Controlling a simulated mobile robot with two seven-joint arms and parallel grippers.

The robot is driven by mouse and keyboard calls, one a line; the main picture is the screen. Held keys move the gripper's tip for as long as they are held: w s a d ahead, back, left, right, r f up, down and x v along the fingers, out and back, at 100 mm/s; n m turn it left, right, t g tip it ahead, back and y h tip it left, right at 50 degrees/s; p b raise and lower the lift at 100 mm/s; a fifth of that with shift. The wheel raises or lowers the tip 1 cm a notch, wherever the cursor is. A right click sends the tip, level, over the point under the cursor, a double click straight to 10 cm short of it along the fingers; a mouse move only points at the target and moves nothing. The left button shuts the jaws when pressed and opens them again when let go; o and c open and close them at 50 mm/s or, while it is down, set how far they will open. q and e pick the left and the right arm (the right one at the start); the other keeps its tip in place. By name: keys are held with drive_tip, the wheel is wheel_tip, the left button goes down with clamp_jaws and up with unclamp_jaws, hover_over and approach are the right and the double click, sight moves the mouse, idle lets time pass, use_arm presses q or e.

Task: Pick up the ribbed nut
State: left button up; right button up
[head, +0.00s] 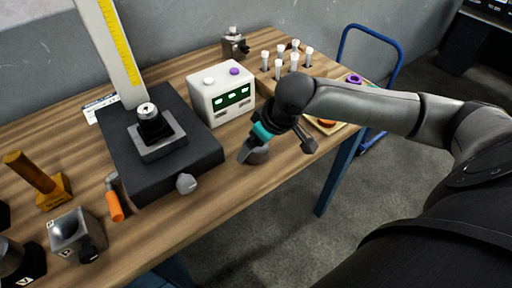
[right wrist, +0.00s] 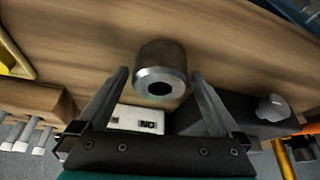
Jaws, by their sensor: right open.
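A short metal cylinder with a round hole, which I take to be the ribbed nut (right wrist: 160,72), stands on the wooden table in the right wrist view. Its rim is bright and its side darker; ribs are not clear. My right gripper (right wrist: 159,88) is open, with one finger on each side of the nut and visible gaps between. The nut is hard to tell from the gripper there. My left gripper is not in view.
The white box (head: 221,96) with green displays stands close behind the gripper. A black stand (head: 192,154) with a yellow scale is to its left. A block with several white-topped pegs (head: 293,60) is behind. An orange-handled tool (head: 114,206) lies at left.

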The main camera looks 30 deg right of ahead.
drive_tip(key=shift+c, duration=0.2)
drive_tip(key=shift+r, duration=0.1)
drive_tip(key=c, duration=1.5)
